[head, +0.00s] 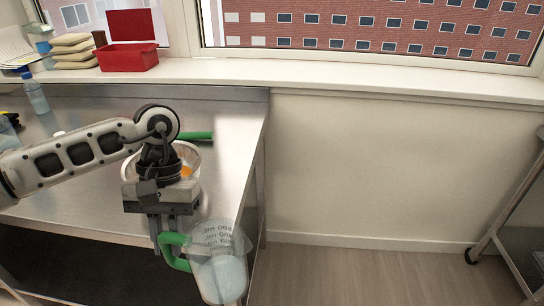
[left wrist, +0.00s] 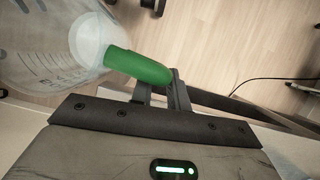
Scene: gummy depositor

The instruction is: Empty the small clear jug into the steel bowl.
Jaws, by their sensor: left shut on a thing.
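The small clear jug (head: 219,262) has a green handle and dark printed markings, and a pale bluish-white content shows in its lower part. My left gripper (head: 164,245) is shut on the jug's green handle and holds the jug out past the table's front right edge, roughly upright. The left wrist view shows the jug (left wrist: 70,45) and its handle at my left gripper (left wrist: 160,90). The steel bowl (head: 197,155) stands on the table behind my gripper, mostly hidden by my wrist. Something orange shows inside it. My right gripper is not in view.
A green handle-like piece (head: 196,135) shows behind the bowl. A clear bottle (head: 37,97) stands at the far left. A red box (head: 128,58) and pale bags (head: 72,50) are on the sill.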

